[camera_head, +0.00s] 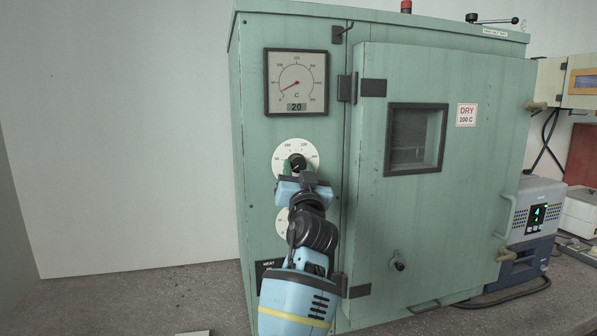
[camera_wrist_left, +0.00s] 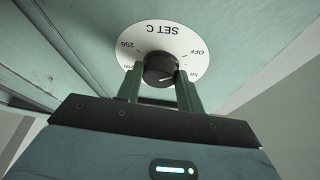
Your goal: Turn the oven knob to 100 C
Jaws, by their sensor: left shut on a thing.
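The green oven (camera_head: 460,220) stands on the bench with its door shut. Its black knob (camera_head: 297,161) sits at the centre of a white round dial (camera_head: 283,150). In the left wrist view the knob (camera_wrist_left: 160,69) shows on the dial (camera_wrist_left: 150,38), which reads SET C, OFF, 50 and 250 upside down. My left gripper (camera_head: 297,174) is shut on the knob, with a green finger on each side of it. The knob's exact setting is hard to read. The gauge (camera_head: 297,82) above has a red needle pointing lower left and a display reading 20. My right gripper is not in view.
A sign on the door (camera_head: 466,115) reads DRY 100 C. A second white dial (camera_head: 282,223) is partly hidden behind my left arm. A grey-blue device (camera_head: 535,215) with a lit display stands right of the oven. The bench (camera_head: 130,300) left of the oven is mostly clear.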

